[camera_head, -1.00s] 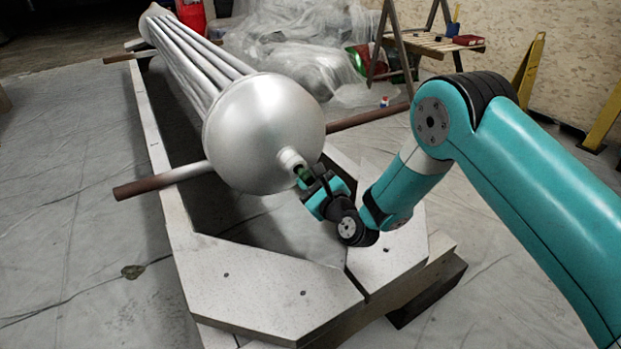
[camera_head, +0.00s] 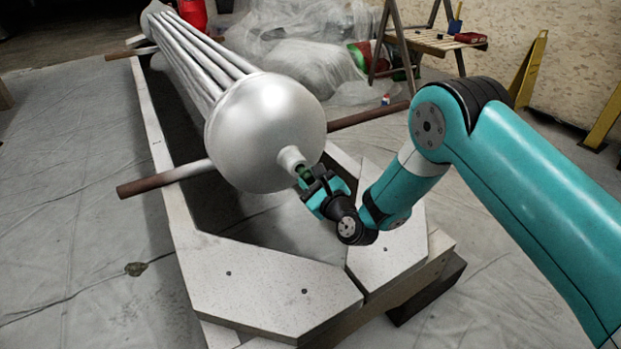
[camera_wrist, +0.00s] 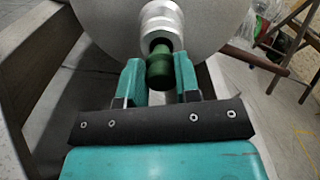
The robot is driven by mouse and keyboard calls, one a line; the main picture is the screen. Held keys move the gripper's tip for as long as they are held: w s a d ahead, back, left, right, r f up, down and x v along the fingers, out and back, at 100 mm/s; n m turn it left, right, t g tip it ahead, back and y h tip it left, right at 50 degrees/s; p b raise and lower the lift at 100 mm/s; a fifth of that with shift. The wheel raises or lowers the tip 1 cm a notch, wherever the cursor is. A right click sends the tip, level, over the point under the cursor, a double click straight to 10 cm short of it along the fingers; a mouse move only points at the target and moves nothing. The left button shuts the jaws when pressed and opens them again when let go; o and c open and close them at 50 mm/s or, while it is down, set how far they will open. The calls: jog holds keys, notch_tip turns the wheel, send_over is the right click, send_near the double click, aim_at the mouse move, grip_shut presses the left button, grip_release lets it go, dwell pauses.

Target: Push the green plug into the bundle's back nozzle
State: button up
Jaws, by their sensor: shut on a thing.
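The silver bundle (camera_head: 262,128) lies lengthwise with its round end toward me. Its back nozzle (camera_head: 290,157) is a short pale stub on the lower right of that end, and it also shows in the wrist view (camera_wrist: 160,22). The green plug (camera_wrist: 159,66) is between my fingers, lined up with the nozzle and at its mouth. How far it sits inside the nozzle I cannot tell. My gripper (camera_wrist: 160,80) is shut on the plug. In the head view my gripper (camera_head: 312,184) is right at the nozzle, and the plug is mostly hidden there.
A pale wooden frame (camera_head: 270,284) surrounds the bundle, with its front boards below my gripper. A rusty bar (camera_head: 160,182) sticks out at the left and another (camera_head: 370,116) at the right. A sawhorse table (camera_head: 425,42) and plastic sheeting stand behind.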

jog(key=shift+p+x, duration=0.75)
jog(key=shift+p, duration=1.25)
jog(key=shift+w+a+p, duration=0.25)
jog(key=shift+w+p, duration=0.15)
jog(key=shift+p, duration=0.1)
jog(key=o, duration=1)
